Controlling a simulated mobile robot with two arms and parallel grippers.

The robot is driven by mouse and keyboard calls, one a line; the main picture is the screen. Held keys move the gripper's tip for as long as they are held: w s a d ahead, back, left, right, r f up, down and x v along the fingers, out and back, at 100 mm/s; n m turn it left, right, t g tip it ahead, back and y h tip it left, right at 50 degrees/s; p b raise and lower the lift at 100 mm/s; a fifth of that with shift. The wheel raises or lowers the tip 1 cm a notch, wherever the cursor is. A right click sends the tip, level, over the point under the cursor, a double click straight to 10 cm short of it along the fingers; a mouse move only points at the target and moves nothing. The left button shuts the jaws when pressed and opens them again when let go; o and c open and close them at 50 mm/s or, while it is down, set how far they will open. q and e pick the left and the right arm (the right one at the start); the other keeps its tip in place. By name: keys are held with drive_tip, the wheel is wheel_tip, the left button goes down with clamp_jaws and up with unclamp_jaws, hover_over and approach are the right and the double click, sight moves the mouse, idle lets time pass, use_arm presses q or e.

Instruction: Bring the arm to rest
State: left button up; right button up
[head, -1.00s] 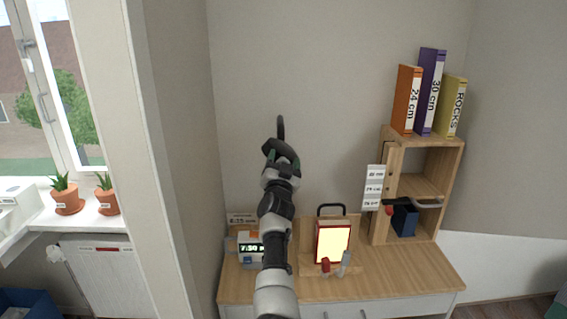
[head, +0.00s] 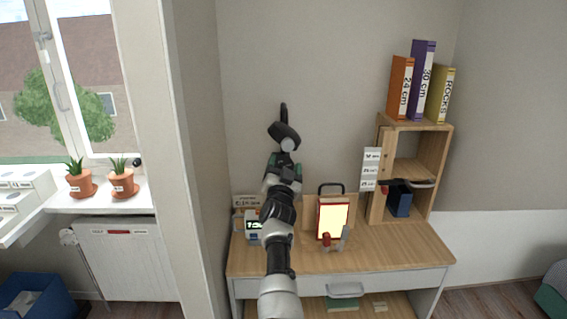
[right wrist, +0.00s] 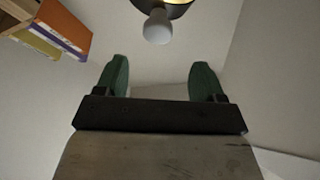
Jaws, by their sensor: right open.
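My right arm rises from the bottom middle of the head view, in front of the desk. Its gripper (head: 284,165) is high against the wall, with green fingers partly hidden by their small size. In the right wrist view the two green fingers (right wrist: 160,68) are apart with nothing between them. A dark lamp head (head: 283,130) with a pale bulb (head: 288,145) shows just above the gripper; in the right wrist view the bulb (right wrist: 157,27) lies beyond the fingertips. I cannot tell the exact gap. My left gripper is not in view.
The wooden desk (head: 400,251) bears a clock (head: 253,226), a red-framed lit panel (head: 332,219) and a cubby shelf (head: 436,165) with several binders on top. A wall edge (head: 185,160) stands left of the desk. Potted plants (head: 122,184) stand on the windowsill.

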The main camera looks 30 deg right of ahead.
drive_tip(key=s+a+f+n+g+y, duration=0.1)
drive_tip(key=a+f+n+y, duration=0.35)
drive_tip(key=f, duration=0.85)
drive_tip(key=s+a+f+n+y, duration=0.2)
drive_tip(key=a+f+n+y, duration=0.25)
drive_tip(key=f, duration=0.95)
drive_tip(key=s+a+f+n+g+y, duration=0.1)
drive_tip(key=s+a+f+g+y, duration=0.15)
drive_tip(key=s+f, duration=0.6)
drive_tip(key=s+a+f+n+g+y, duration=0.15)
drive_tip(key=s+a+f, duration=0.3)
drive_tip(key=f, duration=0.75)
drive_tip(key=s+a+f+n+g+y, duration=0.1)
drive_tip(key=s+a+f+g, duration=0.15)
drive_tip(key=s+f, duration=0.65)
drive_tip(key=s+a+f+n+g, duration=0.1)
drive_tip(key=s+f+g, duration=0.35)
drive_tip(key=s, duration=0.85)
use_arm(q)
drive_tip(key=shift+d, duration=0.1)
use_arm(e)
drive_tip(key=s+f+n+g, duration=0.1)
drive_tip(key=s+f+g, duration=0.1)
drive_tip(key=s, duration=1)
drive_tip(key=s+f+g, duration=0.2)
drive_tip(key=s+f, duration=0.2)
drive_tip(key=s, duration=0.7)
drive_tip(key=shift+s+a+n, duration=0.35)
drive_tip(key=shift+s, duration=0.05)
